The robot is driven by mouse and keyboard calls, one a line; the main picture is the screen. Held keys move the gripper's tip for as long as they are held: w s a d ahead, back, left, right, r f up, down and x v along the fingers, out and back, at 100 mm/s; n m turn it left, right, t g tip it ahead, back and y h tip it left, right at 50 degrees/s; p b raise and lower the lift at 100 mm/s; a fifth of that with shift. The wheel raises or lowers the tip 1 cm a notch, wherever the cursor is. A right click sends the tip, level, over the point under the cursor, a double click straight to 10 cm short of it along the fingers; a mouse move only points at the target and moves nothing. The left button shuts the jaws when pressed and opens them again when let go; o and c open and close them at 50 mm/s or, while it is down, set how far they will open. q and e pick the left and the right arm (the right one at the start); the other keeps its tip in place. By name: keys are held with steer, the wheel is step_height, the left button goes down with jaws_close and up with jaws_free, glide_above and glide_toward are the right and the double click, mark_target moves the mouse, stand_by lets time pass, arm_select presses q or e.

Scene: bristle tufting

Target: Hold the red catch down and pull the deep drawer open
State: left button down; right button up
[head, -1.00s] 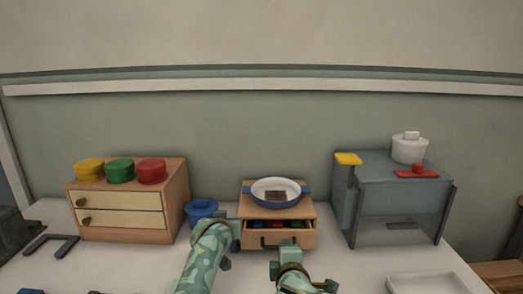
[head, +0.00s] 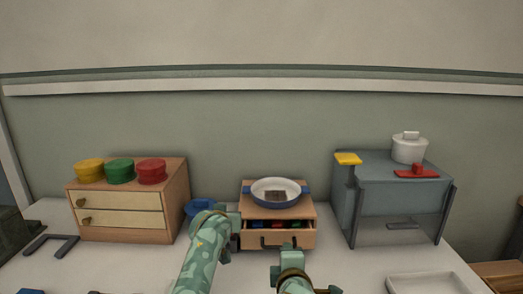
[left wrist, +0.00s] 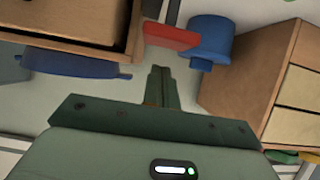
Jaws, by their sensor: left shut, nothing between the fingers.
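A flat red catch (head: 416,172) with a small raised block lies on top of the grey cabinet (head: 375,195) at the right. A deep drawer front with a dark handle (head: 403,225) shows below; it looks shut. My left gripper (head: 228,222) is far left of them, in front of the small wooden chest. In the left wrist view its fingers (left wrist: 160,82) are together and empty, close to a red piece (left wrist: 171,36) and a blue pot (left wrist: 211,38). My right gripper (head: 291,255) is low in front of the chest; its fingers are unclear.
The small chest (head: 248,210) has its shallow drawer (head: 300,241) out, with coloured pieces inside and a blue-white dish (head: 268,200) on top. A two-drawer cabinet (head: 177,195) stands left. A yellow plate (head: 348,158) and white pot (head: 408,149) top the grey cabinet. A white tray (head: 432,283) lies front right.

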arm_select(q)
step_height(320, 180, up, 7)
stand_by(0.8)
steer(key=v, duration=1.2)
